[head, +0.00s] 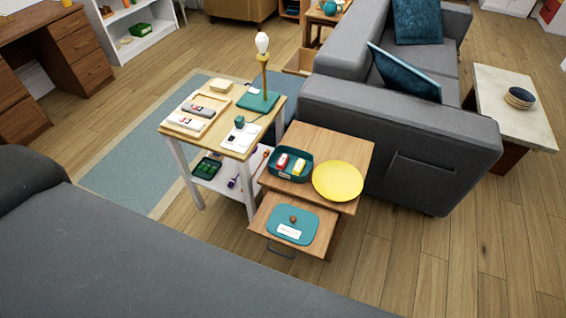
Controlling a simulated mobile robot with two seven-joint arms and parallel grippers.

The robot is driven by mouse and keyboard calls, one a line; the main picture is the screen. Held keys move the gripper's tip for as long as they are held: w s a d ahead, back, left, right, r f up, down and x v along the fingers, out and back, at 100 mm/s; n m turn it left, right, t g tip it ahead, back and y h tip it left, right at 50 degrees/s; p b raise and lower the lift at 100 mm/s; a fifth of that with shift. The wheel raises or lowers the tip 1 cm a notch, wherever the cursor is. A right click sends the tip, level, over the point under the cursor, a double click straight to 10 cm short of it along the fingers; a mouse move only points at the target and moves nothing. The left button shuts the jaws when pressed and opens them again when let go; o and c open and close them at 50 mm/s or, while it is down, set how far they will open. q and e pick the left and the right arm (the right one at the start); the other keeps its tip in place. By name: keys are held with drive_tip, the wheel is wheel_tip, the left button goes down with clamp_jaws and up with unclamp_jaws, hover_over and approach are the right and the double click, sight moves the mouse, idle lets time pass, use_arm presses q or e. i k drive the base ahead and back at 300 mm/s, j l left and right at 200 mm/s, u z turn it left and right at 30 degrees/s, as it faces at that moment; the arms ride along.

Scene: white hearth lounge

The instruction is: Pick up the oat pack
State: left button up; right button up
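I cannot tell for certain which item is the oat pack. A dark teal bin (276,173) on the wooden side table holds small packs, one red and white (282,161) and one yellow and white (298,167). Their labels are too small to read. A teal lid (283,232) with a brown knob and a white label lies on the pulled-out lower surface of the side table. Neither of my grippers shows in the head view.
A yellow plate (338,181) sits right of the bin on the side table (325,143). A taller table (233,96) beside it carries a lamp (264,70), trays and small items. Grey sofas stand behind (400,125) and in the near left (130,260). Wood floor (440,265) is clear at right.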

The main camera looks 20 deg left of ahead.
sight(284, 159)
drive_tip(key=i+l+u, duration=0.1)
drive_tip(key=l, duration=0.25)
drive_tip(key=i+l+u, duration=0.1)
drive_tip(key=l, duration=0.25)
drive_tip(key=i+l+u, duration=0.15)
drive_tip(key=l, duration=0.25)
drive_tip(key=i+l+u, duration=0.35)
drive_tip(key=l, duration=0.15)
drive_tip(key=l+u, duration=0.15)
drive_tip(key=l, duration=0.15)
drive_tip(key=i+l+u, duration=0.5)
drive_tip(key=i+l, duration=0.15)
drive_tip(key=l, duration=0.2)
drive_tip(key=i+l+u, duration=0.25)
drive_tip(key=i+l, duration=0.3)
drive_tip(key=l, duration=0.1)
